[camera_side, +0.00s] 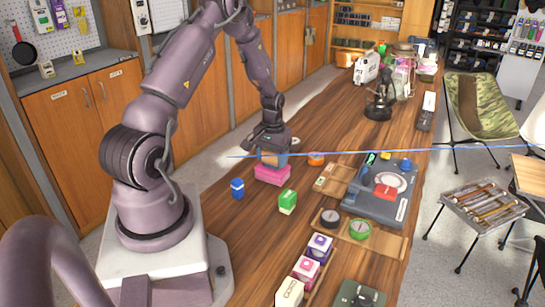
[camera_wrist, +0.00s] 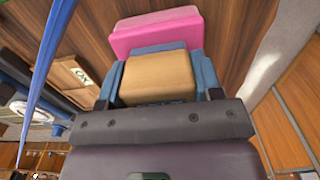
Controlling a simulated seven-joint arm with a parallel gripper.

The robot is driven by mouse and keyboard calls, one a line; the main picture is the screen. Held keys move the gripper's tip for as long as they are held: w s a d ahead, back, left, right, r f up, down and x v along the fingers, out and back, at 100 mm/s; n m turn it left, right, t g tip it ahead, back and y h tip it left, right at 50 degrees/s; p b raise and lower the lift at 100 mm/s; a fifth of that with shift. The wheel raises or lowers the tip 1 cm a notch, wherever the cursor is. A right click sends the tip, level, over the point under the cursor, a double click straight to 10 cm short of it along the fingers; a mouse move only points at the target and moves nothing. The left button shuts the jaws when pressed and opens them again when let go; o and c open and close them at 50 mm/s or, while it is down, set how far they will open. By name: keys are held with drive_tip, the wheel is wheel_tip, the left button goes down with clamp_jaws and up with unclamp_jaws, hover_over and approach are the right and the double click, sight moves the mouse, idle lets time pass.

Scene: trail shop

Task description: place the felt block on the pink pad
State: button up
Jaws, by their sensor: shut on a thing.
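A tan block, which I take to be the felt block (camera_wrist: 158,78), sits between the blue fingers of my gripper (camera_wrist: 158,70) in the wrist view. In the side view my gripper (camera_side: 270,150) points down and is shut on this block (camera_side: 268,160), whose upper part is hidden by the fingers. The thick pink pad (camera_side: 272,174) lies on the wooden table directly below the block. The pink pad also shows in the wrist view (camera_wrist: 155,32), just beyond the block. I cannot tell whether block and pad touch.
A small blue box (camera_side: 237,188) and a green-and-white box (camera_side: 287,201) stand on the table near the pad. An orange round thing (camera_side: 316,158) is to its right. A grey tray (camera_side: 360,207) lies farther right. A thin blue line crosses the view near my gripper.

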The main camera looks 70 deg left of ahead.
drive_tip(key=shift+f, duration=0.15)
drive_tip(key=o, duration=0.9)
drive_tip(key=shift+o, duration=0.2)
wheel_tip(320, 180, up, 12)
drive_tip(key=shift+f, duration=0.1)
drive_tip(key=w+d+r+m+t, duration=0.1)
drive_tip(key=w+d+r+m, duration=0.1)
drive_tip(key=d+r, duration=0.65)
drive_tip(key=s+d+r+m+t, duration=0.1)
drive_tip(key=s+d+r+m, duration=0.1)
drive_tip(key=d, duration=0.5)
drive_tip(key=s+d+r+m+t, duration=0.2)
drive_tip(key=s+d+r, duration=0.2)
drive_tip(key=d, duration=0.3)
drive_tip(key=s+d+r+m+t, duration=0.1)
drive_tip(key=s+d+r+m, duration=0.2)
drive_tip(key=d, duration=0.4)
drive_tip(key=shift+s+r+t, duration=0.3)
drive_tip(key=shift+s+r, duration=0.2)
drive_tip(key=shift+s, duration=0.55)
